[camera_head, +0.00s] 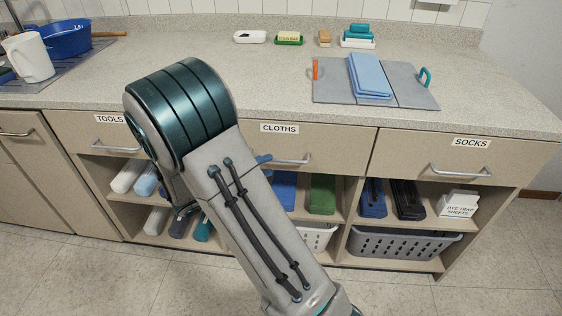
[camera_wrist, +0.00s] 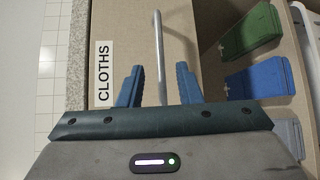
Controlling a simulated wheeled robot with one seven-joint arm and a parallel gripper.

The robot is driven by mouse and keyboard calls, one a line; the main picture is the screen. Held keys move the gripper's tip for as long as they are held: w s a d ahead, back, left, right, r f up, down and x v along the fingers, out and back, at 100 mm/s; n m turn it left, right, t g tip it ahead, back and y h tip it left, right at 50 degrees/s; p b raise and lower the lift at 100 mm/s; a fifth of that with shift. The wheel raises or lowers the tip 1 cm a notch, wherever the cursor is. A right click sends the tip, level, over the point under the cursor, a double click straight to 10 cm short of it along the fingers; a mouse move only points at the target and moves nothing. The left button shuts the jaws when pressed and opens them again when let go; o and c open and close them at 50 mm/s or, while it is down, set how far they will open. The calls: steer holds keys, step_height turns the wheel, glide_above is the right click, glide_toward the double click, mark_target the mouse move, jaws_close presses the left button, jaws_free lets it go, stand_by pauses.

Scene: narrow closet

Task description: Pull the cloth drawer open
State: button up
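The cloth drawer (camera_head: 340,139) is the middle one under the counter, with a CLOTHS label (camera_head: 280,128) and a silver bar handle (camera_head: 292,161). Its front looks flush with its neighbours, so it appears shut. In the wrist view the handle (camera_wrist: 160,58) runs between the two blue fingers of my gripper (camera_wrist: 159,86). The fingers are apart, one on each side of the bar, with gaps showing. In the head view a blue fingertip (camera_head: 263,159) shows at the handle's left end; my arm hides the rest of the gripper and the drawer's left part.
The TOOLS drawer (camera_head: 93,133) is at left and the SOCKS drawer (camera_head: 455,158) at right. Open shelves below hold a green box (camera_head: 322,194), blue boxes and a grey basket (camera_head: 400,245). The counter edge (camera_head: 400,122) overhangs the drawers. The floor in front is clear.

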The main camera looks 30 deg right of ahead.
mark_target(279, 161)
steer(key=x, duration=0.6)
jaws_close()
